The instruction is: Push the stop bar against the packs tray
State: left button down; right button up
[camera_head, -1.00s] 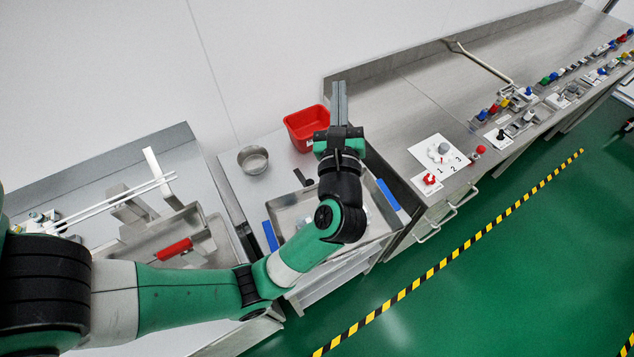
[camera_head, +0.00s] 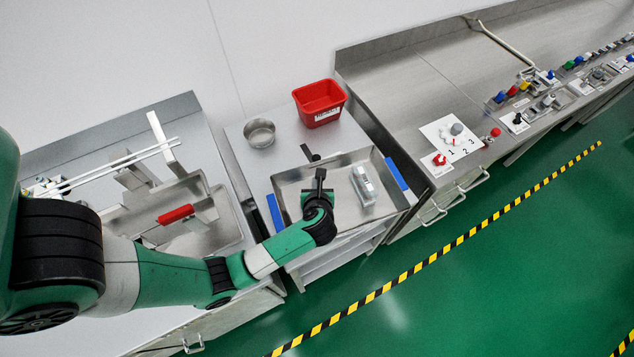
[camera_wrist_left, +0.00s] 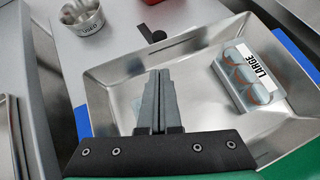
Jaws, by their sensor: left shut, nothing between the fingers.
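The packs tray (camera_head: 288,180) is a shallow steel tray with blue handles at its left and right ends. It also shows in the left wrist view (camera_wrist_left: 105,88). A small black bar with a knob (camera_head: 310,154), which looks like the stop bar, stands at the tray's back edge; it also shows in the left wrist view (camera_wrist_left: 153,35). I cannot tell whether it touches the tray. A clear pack labelled LARGE (camera_wrist_left: 248,78) lies in the tray, right of my left gripper (camera_head: 320,174). That gripper is shut and empty over the tray. My right gripper is not in view.
A red bin (camera_head: 320,103) and a round metal bowl (camera_head: 259,133) marked USED stand behind the tray. A sink with a red-handled part (camera_head: 175,214) lies left. A counter with numbered controls (camera_head: 450,137) lies right.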

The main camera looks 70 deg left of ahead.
aim_at(316, 161)
pick_arm(q)
jog(key=b+x, duration=0.2)
jog(key=x, duration=0.4)
jog(key=shift+f, duration=0.2)
jog(key=a, duration=0.1)
jog(key=w+a, duration=0.1)
jog(key=a+b, duration=0.1)
jog(key=shift+w+a+f, duration=0.2)
jog(key=shift+w+f, duration=0.1)
jog(key=shift+w+a, duration=0.1)
jog(key=shift+a, duration=0.2)
